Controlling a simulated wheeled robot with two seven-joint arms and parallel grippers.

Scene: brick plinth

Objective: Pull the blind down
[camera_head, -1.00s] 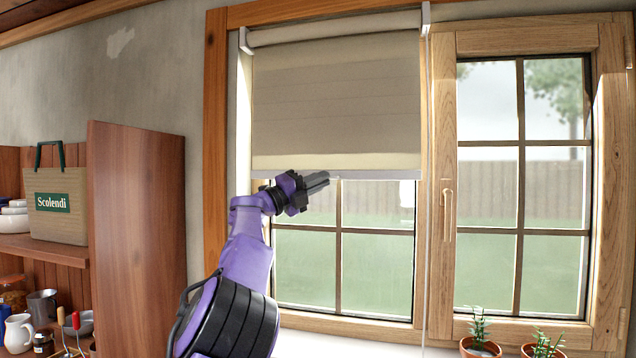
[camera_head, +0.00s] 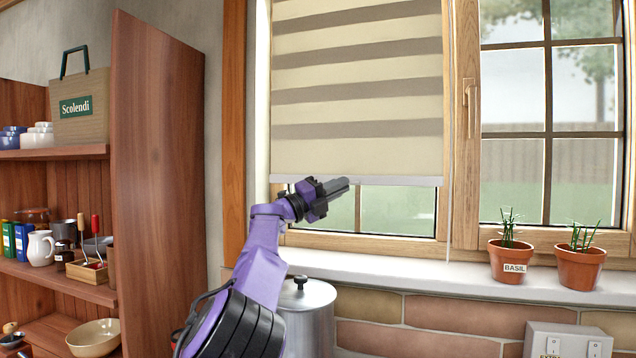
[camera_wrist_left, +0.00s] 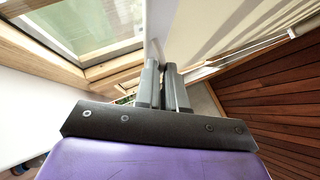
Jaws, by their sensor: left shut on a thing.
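The blind (camera_head: 356,105), cream with taupe stripes, covers most of the left window pane in the head view. Its pale bottom bar (camera_head: 410,181) hangs level, a little above the lower window frame. My left gripper (camera_head: 338,186) is at the bar, left of its middle, with its fingers shut on the bar. In the left wrist view the fingers (camera_wrist_left: 165,88) are close together, and the blind (camera_wrist_left: 235,25) spreads out at the upper right. The exact grip on the bar is hidden by the fingers. My right gripper is not in view.
A white sill (camera_head: 400,262) runs below the window. Potted plants (camera_head: 510,258) stand on its right part. A metal pot (camera_head: 305,310) stands below the sill, behind my left arm. A wooden shelf unit (camera_head: 155,180) stands at the left. A thin cord (camera_head: 450,200) hangs right of the blind.

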